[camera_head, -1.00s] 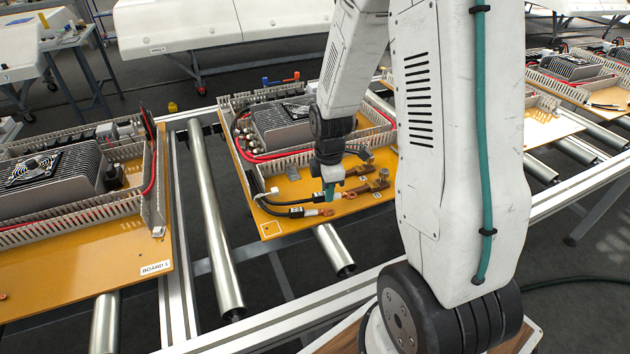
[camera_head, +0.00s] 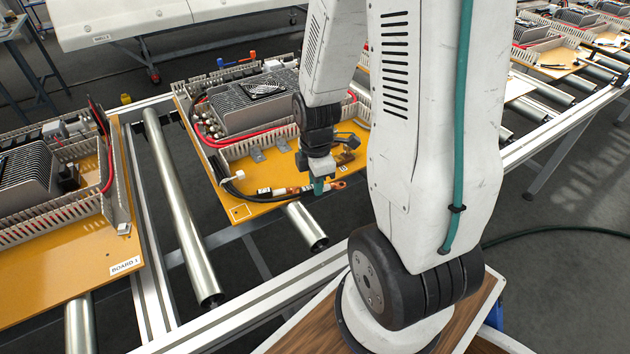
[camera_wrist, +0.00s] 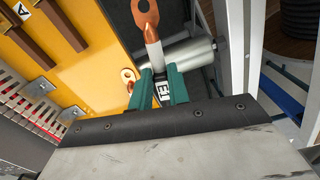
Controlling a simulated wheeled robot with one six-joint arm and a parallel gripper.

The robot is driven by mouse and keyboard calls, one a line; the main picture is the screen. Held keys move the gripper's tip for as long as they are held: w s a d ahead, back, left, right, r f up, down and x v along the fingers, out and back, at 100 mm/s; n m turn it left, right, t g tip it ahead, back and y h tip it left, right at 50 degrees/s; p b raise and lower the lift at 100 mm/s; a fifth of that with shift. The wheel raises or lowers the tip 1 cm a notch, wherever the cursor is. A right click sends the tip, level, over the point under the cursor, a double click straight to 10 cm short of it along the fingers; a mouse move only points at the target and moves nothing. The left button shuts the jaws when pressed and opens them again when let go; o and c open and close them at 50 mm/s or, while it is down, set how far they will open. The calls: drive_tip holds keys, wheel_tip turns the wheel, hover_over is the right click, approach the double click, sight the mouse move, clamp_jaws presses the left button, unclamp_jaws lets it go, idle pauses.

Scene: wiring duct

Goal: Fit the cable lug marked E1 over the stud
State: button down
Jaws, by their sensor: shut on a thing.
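My gripper (camera_head: 320,187) is shut on the cable lug marked E1, just behind its copper end, near the front edge of the middle board. In the wrist view the teal fingers (camera_wrist: 163,88) clasp a white sleeve (camera_wrist: 164,94) printed E1. The lug's copper ring (camera_wrist: 145,14) points away from the fingers, seen over the roller beyond the board edge. A second copper lug (camera_wrist: 128,76) lies beside the left finger, apart from the E1 ring. Brown copper bars (camera_wrist: 60,22) sit on the board, left of the lug, one by an A label (camera_wrist: 22,10). I cannot make out the stud.
The orange board (camera_head: 262,209) carries a finned grey unit (camera_head: 245,105) and slotted duct walls (camera_head: 235,150). A metal roller (camera_head: 306,226) lies below its front edge. Another board (camera_head: 60,270) stands at left. Black cables (camera_head: 235,192) run along the board's left part.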

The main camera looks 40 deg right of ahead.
drive_tip(key=w+d+r+n, duration=0.1)
drive_tip(key=w+d+r, duration=0.1)
drive_tip(key=w+d, duration=0.3)
drive_tip(key=w+d+r+n, duration=0.1)
drive_tip(key=w+d, duration=0.5)
drive_tip(key=w, duration=0.6)
drive_tip(key=shift+w+d+r, duration=0.15)
drive_tip(key=shift+d+r, duration=0.05)
drive_tip(key=shift+r, duration=0.5)
idle(0.6)
idle(0.4)
drive_tip(key=shift+f, duration=2.9)
drive_tip(key=shift+f, duration=0.9)
drive_tip(key=c, duration=1.3)
unclamp_jaws()
drive_tip(key=shift+o, duration=0.2)
